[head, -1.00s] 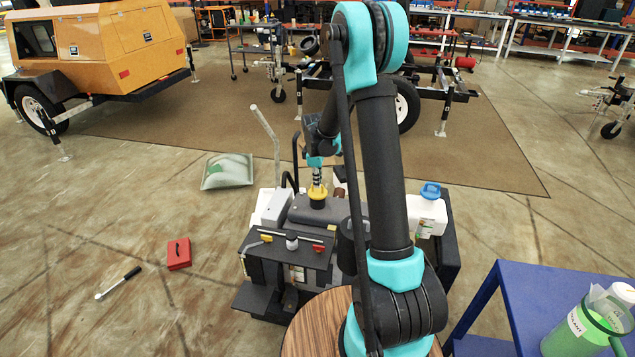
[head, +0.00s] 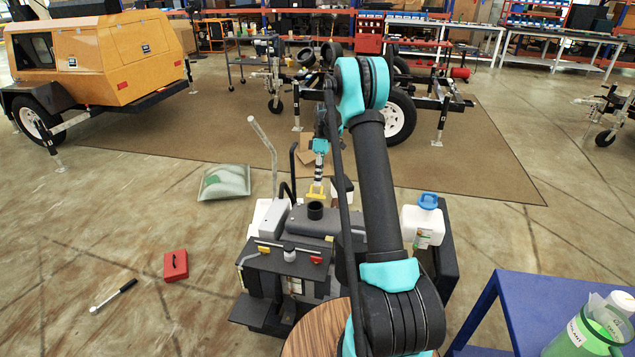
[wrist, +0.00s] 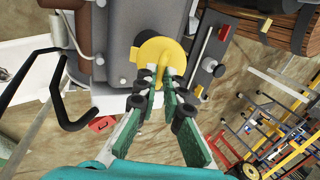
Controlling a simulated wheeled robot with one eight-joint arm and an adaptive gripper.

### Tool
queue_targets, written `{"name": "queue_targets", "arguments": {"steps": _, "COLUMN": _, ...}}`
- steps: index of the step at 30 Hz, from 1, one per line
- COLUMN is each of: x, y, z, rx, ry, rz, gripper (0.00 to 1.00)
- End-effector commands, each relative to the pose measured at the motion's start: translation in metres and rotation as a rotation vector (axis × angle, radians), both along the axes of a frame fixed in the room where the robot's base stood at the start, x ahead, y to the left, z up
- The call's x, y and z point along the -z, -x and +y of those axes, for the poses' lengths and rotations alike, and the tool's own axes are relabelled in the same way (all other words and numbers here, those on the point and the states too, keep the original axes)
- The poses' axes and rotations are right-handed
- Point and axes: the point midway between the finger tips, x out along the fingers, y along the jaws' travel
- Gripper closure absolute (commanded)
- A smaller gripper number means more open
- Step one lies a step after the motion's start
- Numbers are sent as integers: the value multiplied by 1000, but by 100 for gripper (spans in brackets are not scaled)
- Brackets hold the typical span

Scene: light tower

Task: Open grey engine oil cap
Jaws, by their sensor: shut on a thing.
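The grey engine (head: 305,222) stands in front of me, with a dark round filler neck (head: 315,212) uncovered on its top. A yellow cap (head: 315,193) is just above the neck, apart from it as far as I can tell. My gripper (head: 318,179) is above the cap, shut on its raised grip and pointing down.
A white canister with a blue lid (head: 425,222) stands right of the engine. A bent grey pipe (head: 265,145) rises at its left. A red box (head: 175,265) and a ratchet (head: 113,296) lie on the floor. A blue table (head: 530,295) is at the right.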

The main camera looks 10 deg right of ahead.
Motion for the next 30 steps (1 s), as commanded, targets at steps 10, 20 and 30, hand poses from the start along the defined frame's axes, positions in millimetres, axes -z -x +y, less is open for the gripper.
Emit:
{"name": "queue_targets", "arguments": {"steps": 10, "x": 0, "y": -3, "z": -1, "rx": 0, "ry": -11, "rz": 25, "gripper": 100}}
{"name": "queue_targets", "arguments": {"steps": 20, "x": 0, "y": -3, "z": -1, "rx": 0, "ry": -11, "rz": 24, "gripper": 76}}
{"name": "queue_targets", "arguments": {"steps": 30, "x": -1, "y": -3, "z": -1, "rx": 1, "ry": -9, "rz": 24, "gripper": 70}}
